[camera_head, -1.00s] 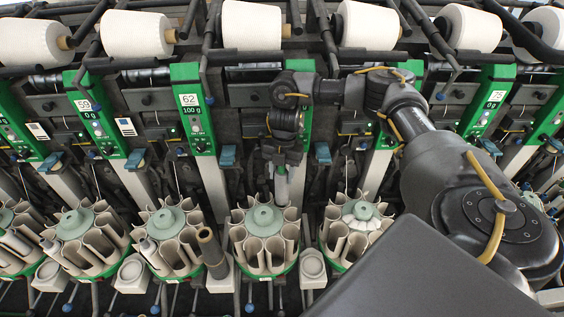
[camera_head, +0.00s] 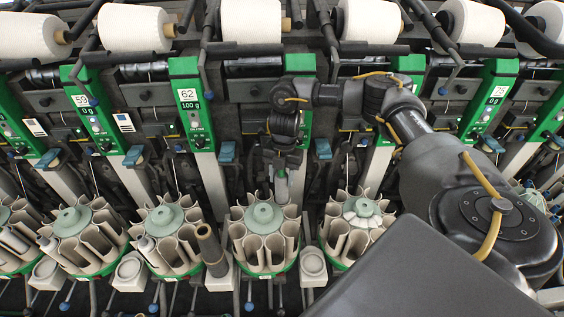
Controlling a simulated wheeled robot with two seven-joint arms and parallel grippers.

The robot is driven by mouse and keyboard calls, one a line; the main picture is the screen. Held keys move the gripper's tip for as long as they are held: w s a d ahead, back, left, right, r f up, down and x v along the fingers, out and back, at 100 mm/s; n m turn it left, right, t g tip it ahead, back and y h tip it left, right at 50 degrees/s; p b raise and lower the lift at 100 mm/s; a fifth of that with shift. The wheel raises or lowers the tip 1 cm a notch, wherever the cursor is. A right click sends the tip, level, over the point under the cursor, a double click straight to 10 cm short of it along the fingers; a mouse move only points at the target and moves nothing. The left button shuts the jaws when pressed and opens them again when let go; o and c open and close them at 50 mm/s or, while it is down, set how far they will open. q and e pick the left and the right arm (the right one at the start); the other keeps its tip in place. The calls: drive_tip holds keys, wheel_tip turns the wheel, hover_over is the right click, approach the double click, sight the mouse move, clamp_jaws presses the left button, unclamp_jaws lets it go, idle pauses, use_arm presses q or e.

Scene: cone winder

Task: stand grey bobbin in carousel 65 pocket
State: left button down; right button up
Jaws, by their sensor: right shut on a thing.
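My right gripper (camera_head: 281,168) points down above the back right part of a round carousel (camera_head: 262,262) with cream pocket walls and a pale green hub. It is shut on a grey bobbin (camera_head: 282,190), which hangs about upright at the rear of the pocket ring. The arm and gripper hide the top of the bobbin. I cannot tell whether its lower end is inside a pocket or behind the walls. The panel behind the arm is mostly covered, so no 65 label shows. My left gripper is not in view.
Similar carousels stand to the left (camera_head: 165,255) and right (camera_head: 352,245). A brown tube (camera_head: 211,250) leans at the left neighbour's edge. Panels marked 59 (camera_head: 84,100) and 62 (camera_head: 188,105), posts and blue levers crowd behind. White cones (camera_head: 245,22) line the top.

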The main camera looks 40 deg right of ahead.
drive_tip(key=shift+f+b, duration=0.55)
drive_tip(key=shift+f, duration=0.6)
drive_tip(key=o, duration=1)
drive_tip(key=shift+c, duration=0.2)
wheel_tip(320, 180, up, 3)
drive_tip(key=shift+f, duration=0.1)
drive_tip(key=s+a+r+b, duration=0.1)
drive_tip(key=s+a+r, duration=0.7)
drive_tip(key=s+r, duration=0.2)
drive_tip(key=shift+s+a+r+b, duration=0.15)
drive_tip(key=shift+s+a+b, duration=0.15)
drive_tip(key=shift+s, duration=0.3)
drive_tip(key=shift+d, duration=0.15)
